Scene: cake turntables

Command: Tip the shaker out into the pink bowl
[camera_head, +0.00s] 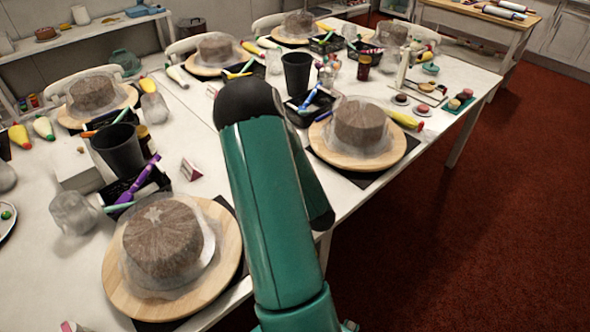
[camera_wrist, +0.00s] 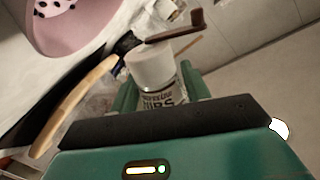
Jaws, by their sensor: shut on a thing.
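In the wrist view, my gripper (camera_wrist: 158,92) has its green fingers on either side of the shaker (camera_wrist: 153,70) and is shut on it. The shaker is a pale cylinder with a plain whitish end pointing away from my gripper and dark lettering on its label. The pink bowl (camera_wrist: 108,40) is at the upper left of the wrist view, cut off by the frame edge, with several small dark bits in it. The shaker is to the right of the bowl in the picture, apart from it. In the head view, my green arm hides my gripper and the shaker.
A curved wooden edge (camera_wrist: 70,105) and a dark brown handle (camera_wrist: 180,29) are close to the shaker. In the head view, the white table (camera_head: 190,125) is crowded with cakes on wooden turntables (camera_head: 116,292), black cups (camera_head: 118,150) and clear jars. Red floor (camera_head: 470,220) is open at right.

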